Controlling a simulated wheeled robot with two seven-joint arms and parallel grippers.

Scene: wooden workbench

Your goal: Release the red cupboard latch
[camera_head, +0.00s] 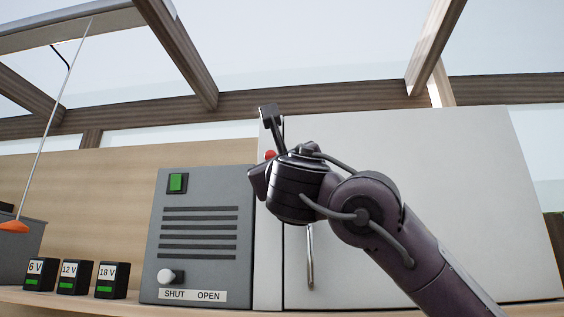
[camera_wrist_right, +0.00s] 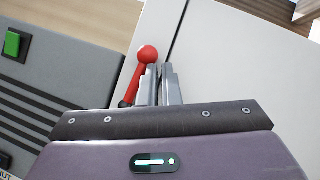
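The red latch (camera_wrist_right: 137,77) has a round knob on a short lever and shows in the right wrist view, leaning, on the light frame beside the cupboard door's seam. In the head view only a bit of its red knob (camera_head: 270,154) shows beside my right wrist. The white cupboard door (camera_head: 450,170) looks closed. My right gripper (camera_wrist_right: 161,70) has its two grey fingers together, just right of the lever, very near or touching it; contact is unclear. Nothing shows between the fingers. My left gripper is out of view.
A grey panel (camera_head: 157,250) with a green button (camera_head: 177,183), slots and a white knob (camera_head: 166,276) marked SHUT/OPEN stands left. Several voltage blocks (camera_head: 74,277) sit further left. A metal door handle (camera_head: 310,262) hangs below my wrist. An orange-tipped rod (camera_head: 14,227) is far left.

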